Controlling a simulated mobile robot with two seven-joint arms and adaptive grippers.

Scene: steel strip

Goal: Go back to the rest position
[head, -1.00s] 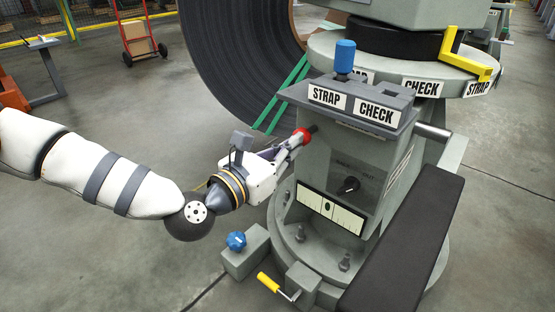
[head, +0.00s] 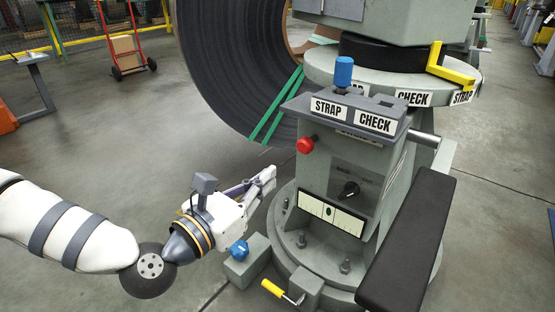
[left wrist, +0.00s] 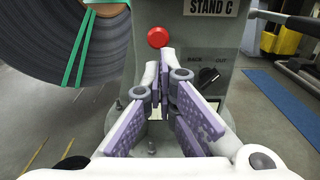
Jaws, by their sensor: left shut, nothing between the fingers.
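My left gripper (head: 266,178) is shut and empty, to the left of the grey machine stand (head: 330,160). In the left wrist view its purple-padded fingers (left wrist: 164,75) meet in front of the stand. A red button (head: 305,145) is on the stand's left side, up and to the right of the fingertips and apart from them. It also shows in the left wrist view (left wrist: 158,37), just beyond the fingertips. My right gripper is not in view.
A blue knob (head: 239,250) and a yellow-handled crank (head: 272,288) stand low by the base. A black padded beam (head: 410,240) extends at the right. A large dark coil (head: 235,70) with green straps is behind. Open floor lies at the left.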

